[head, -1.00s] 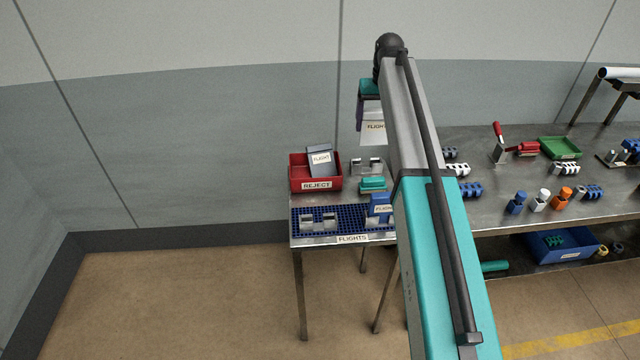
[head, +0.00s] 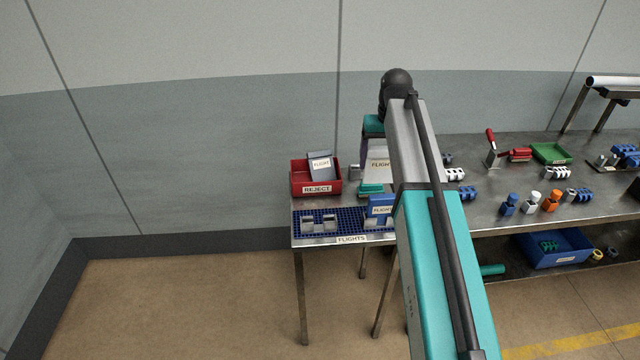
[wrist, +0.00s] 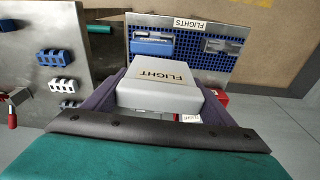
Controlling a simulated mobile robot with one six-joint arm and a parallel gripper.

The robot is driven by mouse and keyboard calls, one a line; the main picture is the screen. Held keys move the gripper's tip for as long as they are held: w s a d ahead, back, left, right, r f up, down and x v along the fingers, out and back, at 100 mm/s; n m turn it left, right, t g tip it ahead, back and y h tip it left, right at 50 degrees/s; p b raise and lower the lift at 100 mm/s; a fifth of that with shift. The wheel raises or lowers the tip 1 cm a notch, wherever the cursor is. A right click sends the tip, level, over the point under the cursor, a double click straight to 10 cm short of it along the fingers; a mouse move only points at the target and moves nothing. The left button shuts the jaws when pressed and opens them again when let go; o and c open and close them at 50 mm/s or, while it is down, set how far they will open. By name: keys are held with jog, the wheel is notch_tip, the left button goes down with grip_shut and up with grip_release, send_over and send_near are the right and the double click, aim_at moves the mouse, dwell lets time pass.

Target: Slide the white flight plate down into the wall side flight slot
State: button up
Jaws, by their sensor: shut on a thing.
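The white flight plate (wrist: 158,92), labelled FLIGHT, is held between the purple fingers of my gripper (wrist: 158,84). In the head view the plate (head: 379,160) is partly hidden by my arm and shows behind the teal block.
A red REJECT bin (head: 316,179) holding a grey plate (head: 320,164) stands left. The blue FLIGHTS grid (head: 345,213) in front carries grey holders (head: 319,222) and a blue plate (head: 379,207). A teal block (head: 370,188) lies between. A steel bench (head: 487,200) with parts stands right.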

jog(key=s+d+f+b, duration=0.1)
jog(key=s+f+b, duration=0.9)
jog(key=s+f, duration=0.2)
jog(key=shift+s+m, duration=0.4)
jog(key=shift+s, duration=0.35)
jog(key=shift+d, duration=0.2)
